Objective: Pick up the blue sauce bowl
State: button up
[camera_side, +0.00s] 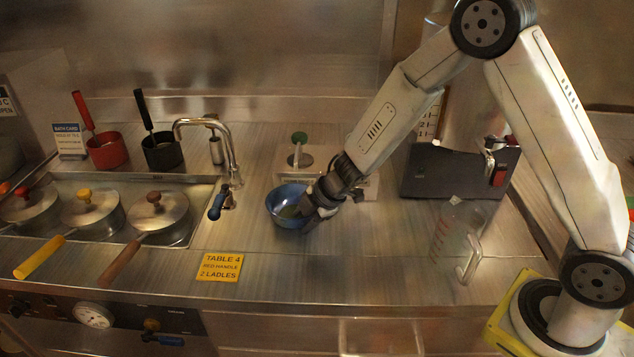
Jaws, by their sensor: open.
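The blue sauce bowl (284,203) stands upright on the steel counter, just right of the tap.
A tap (232,165) with a blue handle stands left of the bowl. A white device (300,160) with a green knob is behind it. A yellow sign (219,266) lies in front. A clear jug (452,232) stands right. Lidded pots (160,212) sit left.

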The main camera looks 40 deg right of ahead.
grip_shut()
dwell(1.4)
